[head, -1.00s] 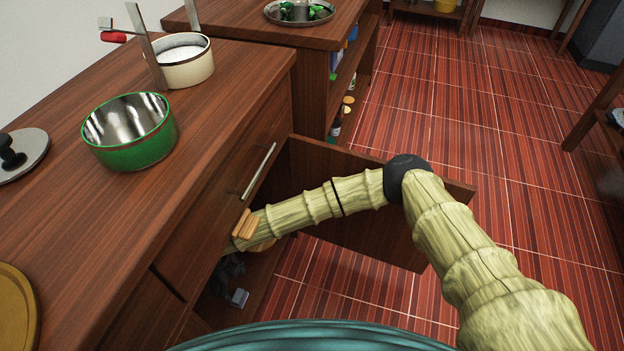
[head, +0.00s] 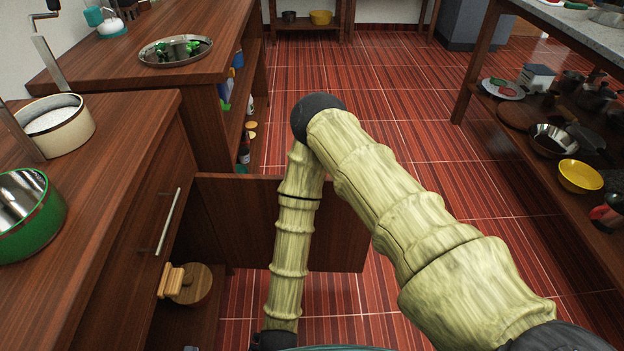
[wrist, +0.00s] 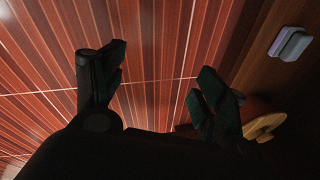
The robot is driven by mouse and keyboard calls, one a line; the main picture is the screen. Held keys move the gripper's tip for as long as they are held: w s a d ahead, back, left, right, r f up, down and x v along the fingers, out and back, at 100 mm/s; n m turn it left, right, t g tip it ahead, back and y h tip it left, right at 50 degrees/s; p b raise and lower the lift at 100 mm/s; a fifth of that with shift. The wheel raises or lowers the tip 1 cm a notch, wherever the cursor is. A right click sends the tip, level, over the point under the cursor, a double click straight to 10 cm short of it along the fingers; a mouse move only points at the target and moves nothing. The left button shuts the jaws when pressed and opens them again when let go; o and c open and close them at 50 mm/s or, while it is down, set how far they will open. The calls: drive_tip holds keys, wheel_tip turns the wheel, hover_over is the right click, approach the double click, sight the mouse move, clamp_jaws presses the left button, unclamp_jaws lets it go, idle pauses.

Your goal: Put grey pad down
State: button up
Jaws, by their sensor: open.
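The grey pad (wrist: 292,45) lies on the brown wood of the cabinet floor at the upper right of the wrist view. It shows as a pale block on a darker grey one. My gripper (wrist: 160,72) is open and empty, its dark fingers spread over the red floor, apart from the pad. In the head view only a dark part of my wrist shows at the bottom edge, and the fingers are out of sight. A small grey bit at the bottom edge of the head view (head: 190,348) may be the pad.
The open cabinet door (head: 340,235) stands behind my forearm. A round wooden item (head: 193,285) with a lighter wooden piece sits at the cabinet opening. The counter holds a green pot (head: 45,220) and a cream pot (head: 70,130).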

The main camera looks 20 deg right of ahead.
drive_tip(key=s+d+r+n+g, duration=0.1)
drive_tip(key=s+d+r+n, duration=0.1)
drive_tip(key=d, duration=0.5)
drive_tip(key=s+d+r+n, duration=0.2)
drive_tip(key=s+d+r, duration=0.1)
drive_tip(key=d, duration=0.4)
drive_tip(key=s+d+r+n+g+h, duration=0.1)
drive_tip(key=s+d+r+n, duration=0.1)
drive_tip(key=s+d, duration=0.2)
drive_tip(key=d, duration=0.3)
drive_tip(key=shift+r+n+g, duration=0.2)
drive_tip(key=shift+n+g, duration=0.1)
drive_tip(key=shift+r, duration=0.15)
wheel_tip(320, 180, up, 30)
drive_tip(key=p, duration=3)
drive_tip(key=shift+c, duration=0.2)
